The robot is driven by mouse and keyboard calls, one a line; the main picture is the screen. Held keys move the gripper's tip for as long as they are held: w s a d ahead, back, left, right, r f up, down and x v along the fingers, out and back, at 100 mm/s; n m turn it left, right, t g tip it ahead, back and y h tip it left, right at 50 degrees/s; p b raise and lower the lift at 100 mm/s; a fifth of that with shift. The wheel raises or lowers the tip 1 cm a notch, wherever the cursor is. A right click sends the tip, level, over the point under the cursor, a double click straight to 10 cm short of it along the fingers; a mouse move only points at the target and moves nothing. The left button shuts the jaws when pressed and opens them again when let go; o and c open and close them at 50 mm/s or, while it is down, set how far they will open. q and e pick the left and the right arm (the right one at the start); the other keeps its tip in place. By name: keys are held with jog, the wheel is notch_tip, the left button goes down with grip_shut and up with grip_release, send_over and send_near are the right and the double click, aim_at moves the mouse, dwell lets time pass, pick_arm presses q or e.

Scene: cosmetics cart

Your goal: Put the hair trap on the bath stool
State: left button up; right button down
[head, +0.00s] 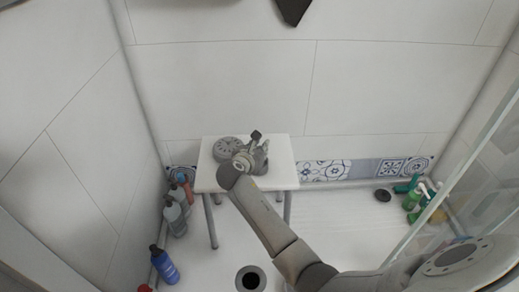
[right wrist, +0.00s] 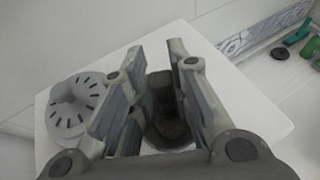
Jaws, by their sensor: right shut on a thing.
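A round grey slotted disc with a raised knob, which looks like the hair trap (head: 227,148), lies on the left part of the white bath stool (head: 276,180). In the right wrist view the hair trap (right wrist: 70,106) is left of the fingers, apart from them. My right gripper (head: 256,150) is over the stool top, just right of the hair trap. Its fingers (right wrist: 160,65) are shut on a dark grey, hollow-looking thing (right wrist: 168,122), partly hidden; I cannot tell what it is. My left gripper is not in view.
Several bottles (head: 175,215) stand along the left wall, with a blue bottle (head: 164,265) nearer. A round floor drain (head: 251,279) is in front of the stool. A dark disc (head: 383,195) and green bottles (head: 415,196) are at right, by a glass panel (head: 455,180).

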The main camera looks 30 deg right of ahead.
jog(key=shift+f, duration=0.1)
jog(key=c, duration=1.3)
grip_release()
jog(key=shift+c, duration=0.2)
